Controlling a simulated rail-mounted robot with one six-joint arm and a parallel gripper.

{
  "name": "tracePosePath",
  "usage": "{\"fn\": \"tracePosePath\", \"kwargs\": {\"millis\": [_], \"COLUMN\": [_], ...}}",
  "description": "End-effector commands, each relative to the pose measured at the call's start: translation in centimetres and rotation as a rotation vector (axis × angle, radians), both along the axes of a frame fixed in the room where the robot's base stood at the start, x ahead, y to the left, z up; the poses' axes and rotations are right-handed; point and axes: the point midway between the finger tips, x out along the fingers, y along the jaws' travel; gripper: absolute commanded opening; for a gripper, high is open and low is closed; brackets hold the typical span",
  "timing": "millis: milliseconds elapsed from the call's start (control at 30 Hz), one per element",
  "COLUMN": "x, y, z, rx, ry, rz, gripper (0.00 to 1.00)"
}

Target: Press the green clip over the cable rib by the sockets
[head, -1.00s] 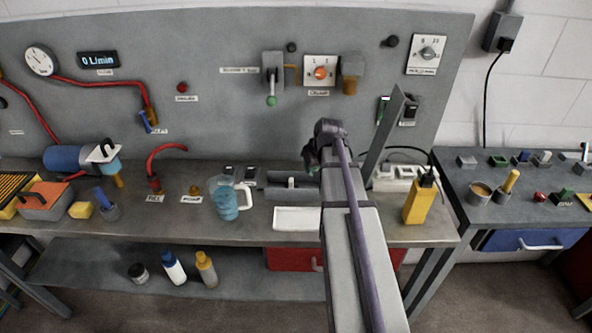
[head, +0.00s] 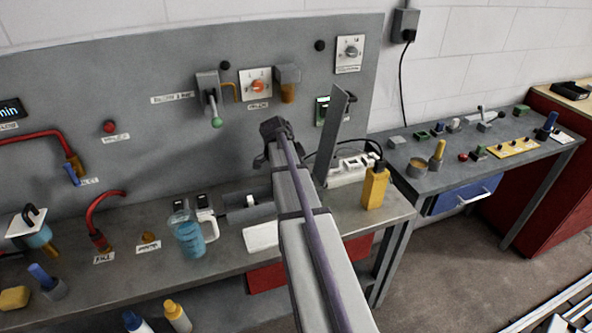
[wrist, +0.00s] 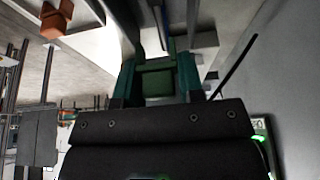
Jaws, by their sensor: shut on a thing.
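In the wrist view, my gripper (wrist: 157,98) is shut on the green clip (wrist: 155,78). The clip sits between the dark jaws, and its far side is hard to make out. In the head view, my own arm hides the jaws and the clip. The arm's far end is over the back of the bench, left of a tall grey plate. The white socket strip (head: 349,171) lies on the bench just right of that plate, with a black cable at it. I cannot make out the cable rib in either view.
The tall grey plate (head: 334,137) stands close to my arm. A yellow bottle (head: 375,187) is in front of the sockets. A blue-filled jug (head: 188,235) and a white tray (head: 260,237) are left of the arm. The side bench (head: 470,165) holds several small parts.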

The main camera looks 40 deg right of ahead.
Motion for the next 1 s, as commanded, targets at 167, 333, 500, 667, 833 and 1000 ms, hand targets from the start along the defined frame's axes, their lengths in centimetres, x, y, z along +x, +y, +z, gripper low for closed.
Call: {"fn": "tracePosePath", "kwargs": {"millis": [167, 333, 500, 667, 833, 1000], "x": [0.0, 0.0, 0.0, 0.0, 0.0, 0.0], "y": [0.0, 0.0, 0.0, 0.0, 0.0, 0.0], "z": [-0.8, -2.8, -4.9, -5.9, -5.8, -5.8], "rx": [-0.005, -0.004, -0.004, -0.004, -0.004, -0.004], "ry": [0.001, 0.001, 0.001, 0.001, 0.001, 0.001], "rz": [0.0, 0.001, 0.001, 0.001, 0.001, 0.002], "gripper": [0.15, 0.15, 0.15, 0.15, 0.15, 0.15]}}
